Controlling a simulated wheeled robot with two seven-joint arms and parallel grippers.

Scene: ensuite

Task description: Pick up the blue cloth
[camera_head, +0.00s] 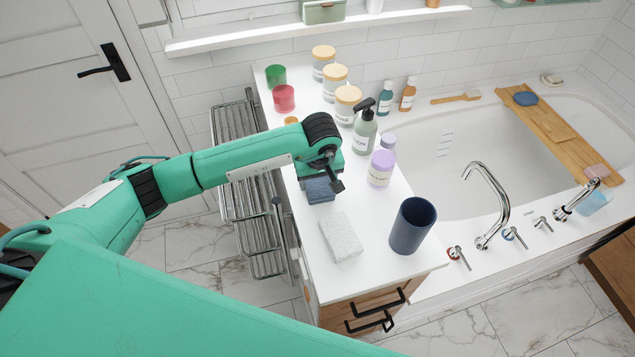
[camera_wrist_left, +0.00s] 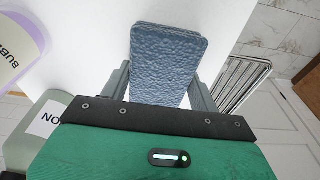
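The blue cloth (camera_head: 319,191) is a small folded, textured block on the white counter, near its left edge. My left gripper (camera_head: 327,183) is right over it, pointing down, and hides part of it. In the left wrist view the cloth (camera_wrist_left: 168,60) lies between the two spread fingers (camera_wrist_left: 162,90), one on each side. The gripper looks open; I see no clear grip on the cloth. The right gripper is in neither view.
A white-grey block (camera_head: 341,237) and a dark blue cup (camera_head: 412,225) stand nearer on the counter. A purple-labelled bottle (camera_head: 381,168) and a grey-green pump bottle (camera_head: 365,130) stand close right of the gripper. A metal rack (camera_head: 240,190) is left of the counter.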

